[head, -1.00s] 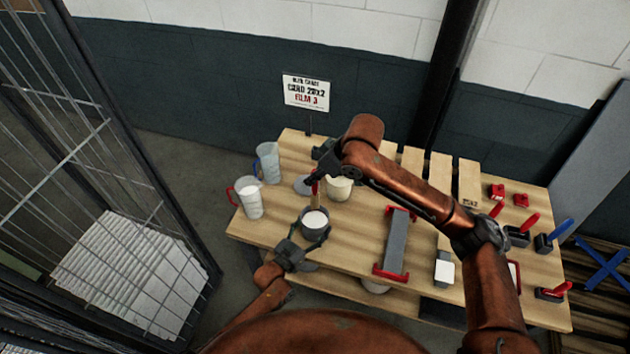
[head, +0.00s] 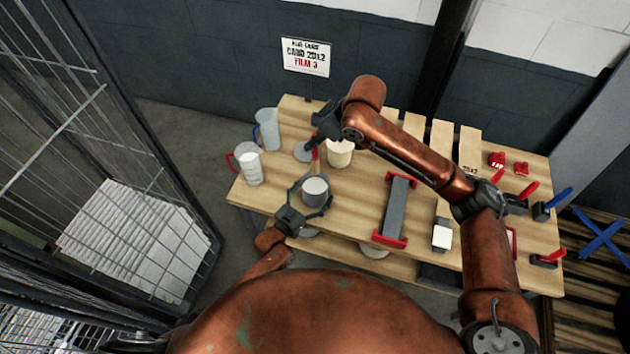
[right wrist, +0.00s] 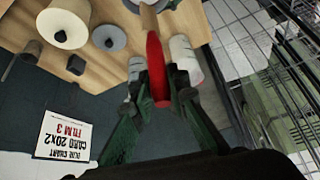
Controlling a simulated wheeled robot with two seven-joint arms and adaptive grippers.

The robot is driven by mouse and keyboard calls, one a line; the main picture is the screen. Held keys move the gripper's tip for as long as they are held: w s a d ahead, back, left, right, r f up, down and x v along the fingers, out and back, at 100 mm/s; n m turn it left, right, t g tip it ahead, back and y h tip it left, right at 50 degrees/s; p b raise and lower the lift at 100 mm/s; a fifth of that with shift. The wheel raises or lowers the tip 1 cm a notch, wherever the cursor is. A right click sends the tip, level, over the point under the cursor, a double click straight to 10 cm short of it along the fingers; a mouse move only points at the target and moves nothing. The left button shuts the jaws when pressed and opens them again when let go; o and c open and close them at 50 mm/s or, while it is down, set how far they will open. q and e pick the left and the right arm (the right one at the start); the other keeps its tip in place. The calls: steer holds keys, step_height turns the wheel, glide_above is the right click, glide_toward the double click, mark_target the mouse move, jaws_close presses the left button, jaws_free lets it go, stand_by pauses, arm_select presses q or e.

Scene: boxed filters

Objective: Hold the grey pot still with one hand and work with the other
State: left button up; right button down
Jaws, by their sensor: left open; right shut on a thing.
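The grey pot (head: 316,198) stands upright on the wooden table with pale, whitish contents. My left gripper (head: 311,200) is open, its fingers on either side of the pot; whether they touch it I cannot tell. My right gripper (head: 319,142) is above the table behind the pot, shut on a red-handled tool (head: 316,154). In the right wrist view the red handle (right wrist: 156,72) is between the fingers, and a tan wooden part (right wrist: 149,20) extends from it. The tool's far end is not clear.
A cream pot (head: 340,154) and a grey disc (head: 302,152) are close to my right gripper. Two jugs, one red-handled (head: 250,168) and one blue-handled (head: 268,130), stand left. A grey bar with red ends (head: 397,212) lies right. A sign (head: 306,57) stands behind.

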arm_select(q)
steer(key=v, duration=1.2)
